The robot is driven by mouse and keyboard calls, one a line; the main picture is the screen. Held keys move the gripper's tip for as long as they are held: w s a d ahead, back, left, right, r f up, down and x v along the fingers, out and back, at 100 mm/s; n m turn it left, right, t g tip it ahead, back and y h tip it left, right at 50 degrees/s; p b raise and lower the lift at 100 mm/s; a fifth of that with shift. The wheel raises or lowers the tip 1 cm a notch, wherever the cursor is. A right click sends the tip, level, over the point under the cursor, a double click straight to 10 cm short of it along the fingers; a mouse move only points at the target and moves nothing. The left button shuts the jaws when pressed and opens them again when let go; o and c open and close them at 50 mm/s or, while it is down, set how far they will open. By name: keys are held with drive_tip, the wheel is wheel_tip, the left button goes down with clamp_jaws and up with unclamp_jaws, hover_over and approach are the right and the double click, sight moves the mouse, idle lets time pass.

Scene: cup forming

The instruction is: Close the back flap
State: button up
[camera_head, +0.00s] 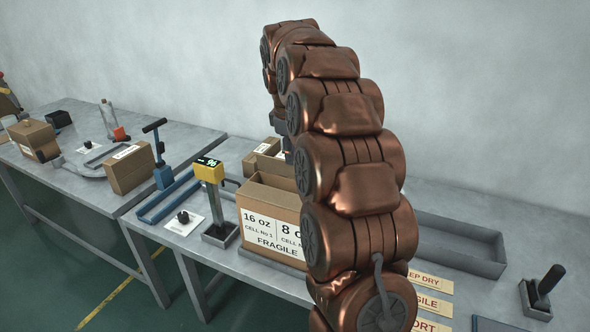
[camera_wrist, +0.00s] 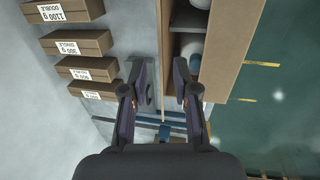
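The carton (camera_head: 270,220) stands on the bench in the head view, its front marked 16 oz, 8 oz and FRAGILE; my bronze arm hides its right part. In the wrist view the carton's front side (camera_wrist: 232,45) shows as a broad tan panel, with whitish round items in its open compartments. A thin brown strip (camera_wrist: 165,45) along the far side of the opening looks like the back wall or back flap seen nearly edge-on; I cannot tell which. My gripper (camera_wrist: 163,80) has its fingers apart, around the line of this strip, with no visible contact. The arm hides it in the head view.
Several labelled small boxes (camera_wrist: 78,43) lie in a row left of my gripper in the wrist view. A yellow display post (camera_head: 210,172) stands left of the carton. A grey tray (camera_head: 455,243) and label strips (camera_head: 430,282) lie right of my arm.

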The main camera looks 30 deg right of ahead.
sight(295, 172)
drive_tip(key=shift+w+d+f+p, duration=0.15)
drive_tip(key=shift+f+p, duration=0.15)
drive_tip(key=shift+f, duration=0.75)
drive_tip(key=shift+d+f+p, duration=0.15)
drive_tip(key=shift+f+p, duration=0.15)
drive_tip(key=shift+f, duration=0.75)
drive_tip(key=shift+w+d+f+p, duration=0.15)
drive_tip(key=shift+f+p, duration=0.15)
drive_tip(key=shift+f, duration=0.75)
clamp_jaws()
